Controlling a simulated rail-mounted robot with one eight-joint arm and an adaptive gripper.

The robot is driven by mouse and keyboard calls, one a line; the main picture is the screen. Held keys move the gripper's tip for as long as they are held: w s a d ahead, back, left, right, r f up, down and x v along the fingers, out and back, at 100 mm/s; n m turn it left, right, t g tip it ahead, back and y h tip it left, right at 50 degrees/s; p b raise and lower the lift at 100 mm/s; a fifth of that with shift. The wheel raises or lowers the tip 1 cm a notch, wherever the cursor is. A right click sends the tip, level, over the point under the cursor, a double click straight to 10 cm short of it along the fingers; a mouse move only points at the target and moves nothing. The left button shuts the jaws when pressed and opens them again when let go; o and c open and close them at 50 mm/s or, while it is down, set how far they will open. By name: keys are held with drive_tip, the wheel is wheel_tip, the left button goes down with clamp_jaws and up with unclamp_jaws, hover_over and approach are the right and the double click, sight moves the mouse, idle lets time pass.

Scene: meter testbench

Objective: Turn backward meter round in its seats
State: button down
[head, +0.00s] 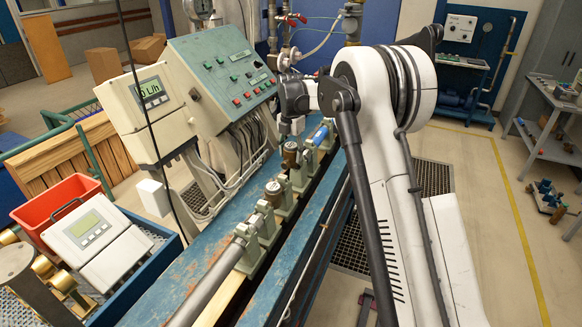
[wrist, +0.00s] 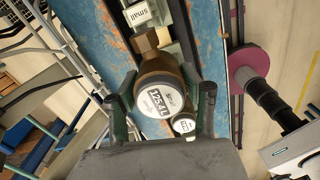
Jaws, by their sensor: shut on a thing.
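My gripper (wrist: 160,95) is shut on a brass meter (wrist: 153,66) in the wrist view, with one finger on each side of its body. Its white round dial faces the camera and reads about 125.4 L. In the head view the brass meter (head: 291,154) is over the bench line, just below my gripper (head: 291,128). I cannot tell whether it rests in its seat or hangs slightly above it. A second brass meter (head: 274,188) sits nearer in the line; its smaller dial (wrist: 184,124) shows beside the held one in the wrist view. A blue meter (head: 320,135) is farther along.
The blue bench (head: 222,219) carries green clamp seats (head: 265,222) and a grey pipe (head: 212,287). A control panel (head: 221,72) and a display reading 0 L/h (head: 151,92) stand left. A red bin (head: 58,208) is at lower left.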

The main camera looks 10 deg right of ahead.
sight(291, 160)
wheel_tip(291, 160, up, 2)
drive_tip(key=shift+r+m, duration=0.3)
drive_tip(key=shift+m, duration=0.4)
drive_tip(key=m, duration=0.8)
drive_tip(key=shift+m, duration=0.4)
drive_tip(key=m, duration=0.4)
drive_tip(key=shift+m+b, duration=0.3)
drive_tip(key=m, duration=0.7)
drive_tip(key=shift+m, duration=0.3)
drive_tip(key=m, duration=1.3)
drive_tip(key=shift+m, duration=0.3)
drive_tip(key=shift+f+b, duration=1.35)
drive_tip(key=shift+f, duration=1.55)
